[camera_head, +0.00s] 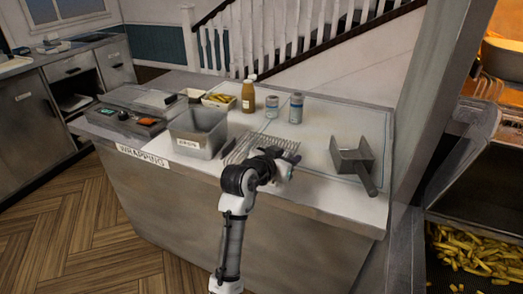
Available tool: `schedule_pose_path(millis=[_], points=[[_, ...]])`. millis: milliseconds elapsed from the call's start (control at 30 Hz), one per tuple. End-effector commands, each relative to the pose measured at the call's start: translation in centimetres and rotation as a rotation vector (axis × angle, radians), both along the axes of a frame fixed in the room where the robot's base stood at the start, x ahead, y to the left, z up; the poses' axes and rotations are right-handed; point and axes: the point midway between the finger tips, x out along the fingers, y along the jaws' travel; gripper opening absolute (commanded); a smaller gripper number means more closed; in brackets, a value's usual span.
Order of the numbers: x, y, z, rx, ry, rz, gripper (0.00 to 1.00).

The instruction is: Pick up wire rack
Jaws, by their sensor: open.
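The wire rack (240,149) lies on the white counter top, to the right of the grey metal bin. It is a flat grid of thin metal wires. My gripper (291,163) is over the counter at the rack's right side, and my arm's wrist covers the rack's near right part. The jaws are open and small in the picture. I cannot tell whether they touch the rack.
A grey metal bin (197,137) stands left of the rack. A brown sauce bottle (248,97) and two shakers (271,106) (296,107) stand behind. A metal scoop (352,162) lies at the right. The counter's front edge carries a "WRAPPING" label (142,157).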

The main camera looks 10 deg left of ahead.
Motion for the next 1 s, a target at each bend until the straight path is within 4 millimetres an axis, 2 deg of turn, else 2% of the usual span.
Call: schedule_pose_path(millis=[100, 400, 1000], points=[[-0.02, 0.0, 0.0, 0.0, 0.0, 0.0, 0.4], [-0.04, 0.01, 0.0, 0.0, 0.0, 0.0, 0.01], [-0.05, 0.03, -0.07, 0.0, 0.002, 0.0, 0.0]])
